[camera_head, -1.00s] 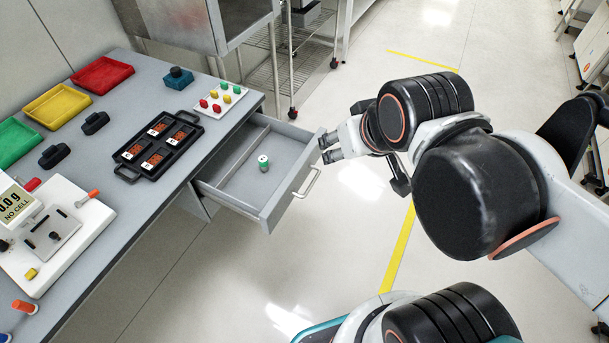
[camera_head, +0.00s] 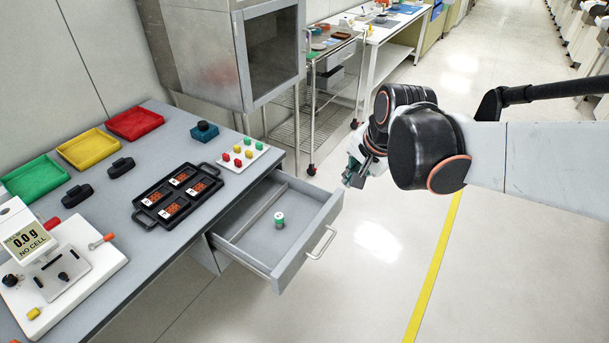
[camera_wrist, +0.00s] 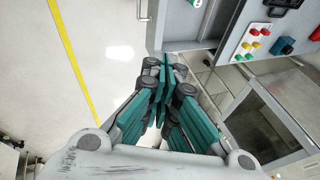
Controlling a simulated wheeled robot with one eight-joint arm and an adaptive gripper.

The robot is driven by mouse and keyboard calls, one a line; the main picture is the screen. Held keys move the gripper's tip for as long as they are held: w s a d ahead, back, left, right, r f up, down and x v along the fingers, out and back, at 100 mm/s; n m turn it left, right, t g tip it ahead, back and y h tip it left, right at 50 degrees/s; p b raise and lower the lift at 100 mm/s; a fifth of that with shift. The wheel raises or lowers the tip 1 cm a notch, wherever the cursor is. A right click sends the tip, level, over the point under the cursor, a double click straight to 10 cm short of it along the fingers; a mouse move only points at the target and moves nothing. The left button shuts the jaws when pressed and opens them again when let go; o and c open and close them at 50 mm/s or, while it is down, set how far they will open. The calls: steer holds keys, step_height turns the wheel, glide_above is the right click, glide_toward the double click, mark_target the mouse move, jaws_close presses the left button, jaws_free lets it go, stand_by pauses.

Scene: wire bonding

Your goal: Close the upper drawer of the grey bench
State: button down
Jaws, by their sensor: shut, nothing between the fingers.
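The grey bench (camera_head: 112,283) stands at the left in the head view. Its upper drawer (camera_head: 262,252) is pulled out to the right and stands open, with a bar handle (camera_head: 321,243) on its front. A small green cylinder with a pale top (camera_head: 279,221) stands inside the drawer. My gripper (camera_head: 347,182) is just beyond the far front corner of the drawer, apart from the handle. In the wrist view my gripper (camera_wrist: 164,66) is shut and empty, and part of the drawer (camera_wrist: 187,22) shows at the top.
On the bench are a black tray (camera_head: 150,222), green, yellow and red bins (camera_head: 134,123), a scale (camera_head: 90,272) and a white board with coloured pegs (camera_head: 228,164). A metal cabinet (camera_head: 215,60) and wire cart stand behind. Floor right of the drawer is clear.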

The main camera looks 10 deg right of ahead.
steer(key=w+d+f+m+g+b, duration=0.1)
steer(key=w+d+f+m, duration=0.3)
steer(key=f, duration=0.5)
steer(key=w+d+f+m+g+y+b, duration=0.1)
steer(key=w+d+f+m, duration=0.15)
steer(key=f+m, duration=0.55)
steer(key=w+d+f+m+g+b, duration=0.15)
steer(key=w+f+m, duration=0.3)
steer(key=f, duration=0.45)
steer(key=w+a+f+b, duration=0.2)
steer(key=f, duration=0.3)
steer(key=w+a+f+b, duration=0.1)
steer(key=w+f+b, duration=0.1)
steer(key=f, duration=0.3)
steer(key=shift+w+a+f+b, duration=0.2)
steer(key=shift+w+a+b, duration=0.15)
steer(key=shift+b, duration=0.4)
steer(key=shift+a, duration=0.1)
